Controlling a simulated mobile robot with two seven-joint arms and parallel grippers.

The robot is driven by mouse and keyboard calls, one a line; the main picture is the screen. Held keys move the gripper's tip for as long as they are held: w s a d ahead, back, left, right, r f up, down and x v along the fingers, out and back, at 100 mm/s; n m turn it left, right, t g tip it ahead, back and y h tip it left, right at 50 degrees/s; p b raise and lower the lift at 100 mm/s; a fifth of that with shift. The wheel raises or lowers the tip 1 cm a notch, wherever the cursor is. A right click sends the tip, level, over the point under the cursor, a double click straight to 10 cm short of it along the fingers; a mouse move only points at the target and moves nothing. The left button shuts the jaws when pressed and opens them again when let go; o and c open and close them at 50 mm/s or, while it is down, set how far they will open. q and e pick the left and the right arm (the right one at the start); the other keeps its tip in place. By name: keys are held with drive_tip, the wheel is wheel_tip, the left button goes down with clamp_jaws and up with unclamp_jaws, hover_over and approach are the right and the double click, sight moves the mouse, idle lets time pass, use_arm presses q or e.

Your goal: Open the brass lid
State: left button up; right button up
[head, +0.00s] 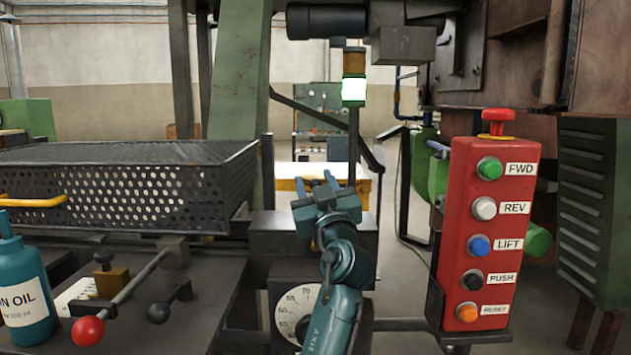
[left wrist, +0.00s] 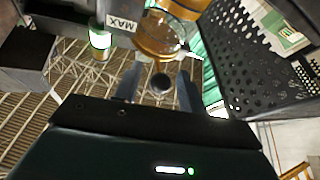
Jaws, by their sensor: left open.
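In the left wrist view, an amber and brass-coloured rounded part (left wrist: 158,38) lies just beyond my left gripper (left wrist: 160,76). I cannot tell which part of it is the brass lid. A dark round-ended piece (left wrist: 162,83) shows between the two fingers; I cannot tell whether they touch it. In the head view, my left gripper (head: 316,184) is open and points away over the dark box (head: 270,238) beside the dial (head: 298,312). The gripper hides what lies directly beyond it. My right gripper is in neither view.
A black perforated basket (head: 140,190) stands left of my arm. Levers with a red knob (head: 88,330), a brass block (head: 112,282) and a teal oil bottle (head: 22,290) are front left. A red button box (head: 487,230) stands right.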

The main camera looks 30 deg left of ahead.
use_arm(q)
clamp_jaws()
idle(0.3)
idle(0.3)
